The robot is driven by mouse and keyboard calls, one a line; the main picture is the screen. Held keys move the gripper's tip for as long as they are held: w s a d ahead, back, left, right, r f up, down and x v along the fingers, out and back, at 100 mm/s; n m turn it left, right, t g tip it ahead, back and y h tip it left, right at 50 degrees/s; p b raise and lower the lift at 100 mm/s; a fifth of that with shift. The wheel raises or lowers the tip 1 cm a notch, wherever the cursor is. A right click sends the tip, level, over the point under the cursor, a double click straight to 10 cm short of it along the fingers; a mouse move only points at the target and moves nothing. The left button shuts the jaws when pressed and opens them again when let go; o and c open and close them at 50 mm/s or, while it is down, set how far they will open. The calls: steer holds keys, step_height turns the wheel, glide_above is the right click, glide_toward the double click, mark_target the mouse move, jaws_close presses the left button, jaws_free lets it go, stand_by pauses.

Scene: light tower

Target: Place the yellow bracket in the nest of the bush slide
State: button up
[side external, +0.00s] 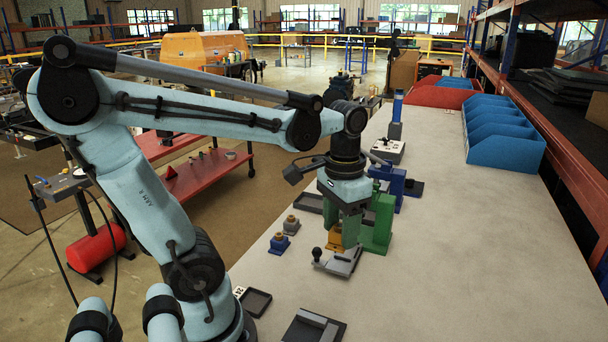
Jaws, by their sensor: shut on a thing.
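My gripper (342,236) points straight down at the middle of the bench, beside a green press-like fixture (378,228). The yellow bracket (334,240) shows low at the fingers, which are shut on it and hide part of it. A grey slide (343,262) with a black ball knob lies just in front of the bracket; it looks like the bush slide. Its nest is hidden behind the gripper and bracket, so I cannot tell whether the bracket touches it or is above it.
Two small blocks, one blue (279,243) and one grey (291,224), stand left of the gripper. A blue fixture (388,184) stands behind the green one. Dark trays (256,301) lie near the front edge. Blue bins (502,134) stand at the back right; the bench's right side is clear.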

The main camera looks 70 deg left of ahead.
steer(key=w+d, duration=0.2)
steer(key=w, duration=0.4)
steer(key=a+f, duration=0.2)
steer(key=a, duration=0.1)
steer(key=w+a+f, duration=0.1)
steer(key=a+f, duration=0.1)
steer(key=a, duration=0.2)
steer(key=a+f, duration=0.3)
steer(key=a, duration=0.1)
steer(key=shift+w+a, duration=0.15)
steer(key=shift+a, duration=0.05)
steer(key=shift+f, duration=2.1)
steer(key=o, duration=1.2)
steer(key=shift+o, duration=0.2)
